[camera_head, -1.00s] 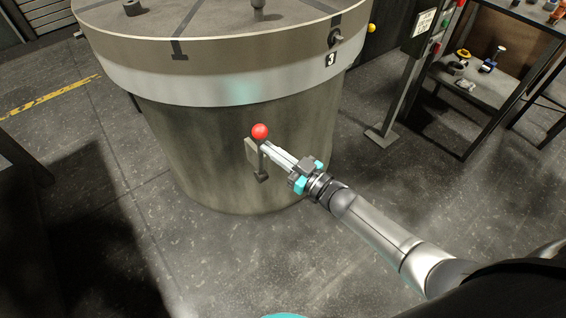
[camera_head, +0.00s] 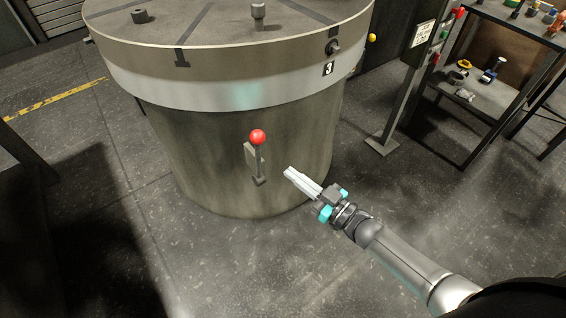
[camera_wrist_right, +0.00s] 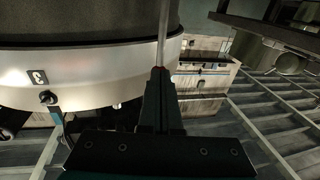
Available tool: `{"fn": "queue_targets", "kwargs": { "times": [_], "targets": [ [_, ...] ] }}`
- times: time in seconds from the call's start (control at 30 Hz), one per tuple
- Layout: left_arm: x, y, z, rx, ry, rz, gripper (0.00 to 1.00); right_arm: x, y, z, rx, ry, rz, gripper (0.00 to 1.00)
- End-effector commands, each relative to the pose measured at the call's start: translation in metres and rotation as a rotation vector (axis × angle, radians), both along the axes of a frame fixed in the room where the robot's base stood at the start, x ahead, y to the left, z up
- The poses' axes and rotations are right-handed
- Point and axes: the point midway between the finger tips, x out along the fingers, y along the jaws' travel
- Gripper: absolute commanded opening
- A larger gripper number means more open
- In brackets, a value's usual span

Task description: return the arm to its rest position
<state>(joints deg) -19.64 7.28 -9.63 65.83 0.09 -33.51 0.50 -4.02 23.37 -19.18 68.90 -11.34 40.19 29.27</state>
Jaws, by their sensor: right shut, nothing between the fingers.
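My right gripper (camera_head: 290,174) is shut and empty, to the right of the lever and apart from it in the head view. Its arm comes in from the lower right. In the right wrist view the shut fingers (camera_wrist_right: 160,85) point up the middle of the picture. The lever has a red ball knob (camera_head: 257,137) on a dark stem, mounted on the side of a large round drum (camera_head: 215,150). The lever stands about upright. My left gripper is not in view.
The drum's pale rim band bears a number 3 plate (camera_head: 328,69). A post with a sign and buttons (camera_head: 407,90) stands to the right. Beyond it is a dark shelf rack (camera_head: 455,120) with small parts. The floor between the drum and my arm is clear.

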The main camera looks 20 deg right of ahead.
Motion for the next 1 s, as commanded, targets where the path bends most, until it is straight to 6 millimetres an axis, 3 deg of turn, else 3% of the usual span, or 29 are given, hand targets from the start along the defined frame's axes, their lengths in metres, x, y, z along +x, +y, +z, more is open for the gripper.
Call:
{"fn": "queue_targets", "kwargs": {
  "times": [0.1, 0.3, 0.67, 0.77, 0.83, 0.93, 1.0],
  "targets": [
    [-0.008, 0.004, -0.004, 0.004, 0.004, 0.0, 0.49, -0.02, -0.013, -0.002, -0.003, 0.004, -0.001, 0.0],
    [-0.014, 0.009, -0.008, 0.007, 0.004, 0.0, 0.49, -0.039, -0.024, -0.004, -0.002, 0.003, 0.0, 0.0],
    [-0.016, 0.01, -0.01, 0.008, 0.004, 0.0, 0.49, -0.043, -0.028, -0.008, -0.007, 0.01, -0.008, 0.0],
    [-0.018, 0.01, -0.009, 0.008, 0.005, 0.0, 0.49, -0.044, -0.035, -0.028, -0.04, 0.071, -0.06, 0.0],
    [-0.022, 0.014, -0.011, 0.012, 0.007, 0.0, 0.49, -0.049, -0.046, -0.057, -0.087, 0.162, -0.128, 0.0],
    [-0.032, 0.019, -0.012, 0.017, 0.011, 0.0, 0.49, -0.073, -0.066, -0.116, -0.187, 0.359, -0.245, 0.0],
    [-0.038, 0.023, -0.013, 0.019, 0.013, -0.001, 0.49, -0.102, -0.078, -0.161, -0.267, 0.524, -0.314, 0.0]
  ]
}}
